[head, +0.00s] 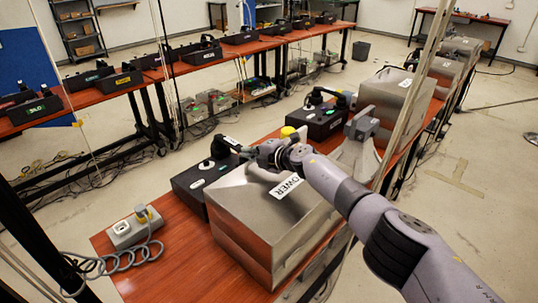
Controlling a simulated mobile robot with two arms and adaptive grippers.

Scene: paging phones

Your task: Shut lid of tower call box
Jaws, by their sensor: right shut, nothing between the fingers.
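The tower call box (265,245) is a shiny metal box at the near end of the red-brown table. A white label reading "OWER" (286,187) shows on its top, the first letter covered or cut off. The top face looks down and roughly flat; I cannot tell whether a small gap is left along the edge. My right gripper (245,154) is shut and empty, at the far edge of the box top, close to a black phone unit (200,178). Its arm passes over the right side of the box and hides part of it. My left gripper is not in view.
A grey socket block (130,230) with a coiled cable sits on the table's left end. Another black phone unit (322,120) and metal box (400,95) stand farther along. Thin posts rise beside the table. Across the aisle, another table (95,100) carries several black units.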

